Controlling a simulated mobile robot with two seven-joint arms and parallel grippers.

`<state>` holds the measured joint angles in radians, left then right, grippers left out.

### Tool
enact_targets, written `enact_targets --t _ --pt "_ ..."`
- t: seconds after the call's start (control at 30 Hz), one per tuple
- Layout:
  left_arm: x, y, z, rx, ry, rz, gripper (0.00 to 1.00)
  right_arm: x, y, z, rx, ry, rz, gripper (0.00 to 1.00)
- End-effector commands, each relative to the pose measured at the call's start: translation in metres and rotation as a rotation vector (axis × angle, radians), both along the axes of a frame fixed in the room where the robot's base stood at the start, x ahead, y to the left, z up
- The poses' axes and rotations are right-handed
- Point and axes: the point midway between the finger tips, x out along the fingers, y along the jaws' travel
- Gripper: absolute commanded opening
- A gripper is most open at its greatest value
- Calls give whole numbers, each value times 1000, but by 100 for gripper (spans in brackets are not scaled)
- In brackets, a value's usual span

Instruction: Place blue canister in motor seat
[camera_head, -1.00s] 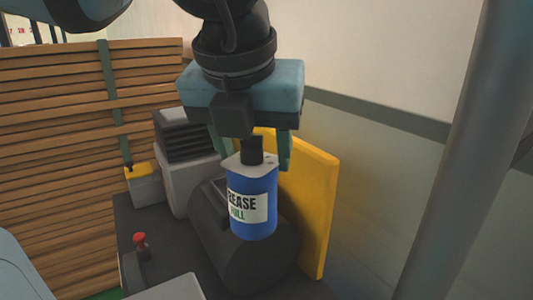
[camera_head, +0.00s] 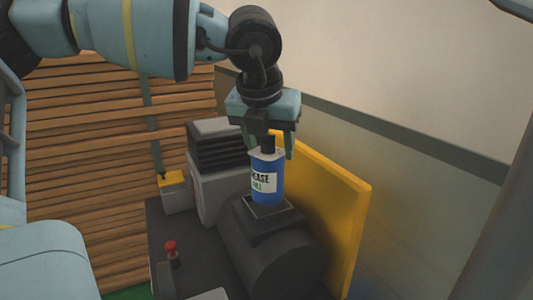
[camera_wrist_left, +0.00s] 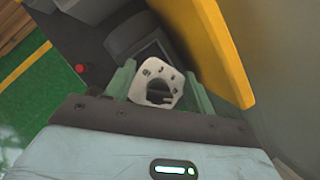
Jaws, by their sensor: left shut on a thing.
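The blue canister (camera_head: 267,187), with a white label, pale top plate and black neck, stands upright between the fingers of my left gripper (camera_head: 269,150). The left gripper comes from above and is shut on the canister's upper part. The motor seat (camera_head: 287,206) is a dark square frame on top of a dark rounded motor body (camera_head: 262,250). The canister's base overlaps the seat opening; I cannot tell whether it touches. In the left wrist view the canister's pale top plate (camera_wrist_left: 147,91) shows between the fingers, with the seat (camera_wrist_left: 151,52) partly behind it. My right gripper is not in view.
A yellow panel (camera_head: 335,205) stands close to the right of the motor. A grey vented box (camera_head: 213,185) and a small yellow-topped box (camera_head: 174,193) stand behind left. A red knob (camera_head: 171,248) rises from the dark base. A slatted wooden wall (camera_head: 95,150) is at left.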

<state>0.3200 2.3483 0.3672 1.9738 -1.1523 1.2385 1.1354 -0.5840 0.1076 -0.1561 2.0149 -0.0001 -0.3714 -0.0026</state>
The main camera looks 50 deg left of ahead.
Motion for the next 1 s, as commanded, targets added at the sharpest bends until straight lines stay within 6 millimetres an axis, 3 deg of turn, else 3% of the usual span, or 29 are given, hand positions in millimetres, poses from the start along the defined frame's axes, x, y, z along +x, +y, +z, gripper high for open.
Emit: enact_targets --t 0.3,0.57,1.0 --pt "8 13 0 -2 -1 3 5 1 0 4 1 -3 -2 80" --pt "8 13 -33 1 -1 -1 5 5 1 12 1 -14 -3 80" --pt "9 13 -41 0 0 0 5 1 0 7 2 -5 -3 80"
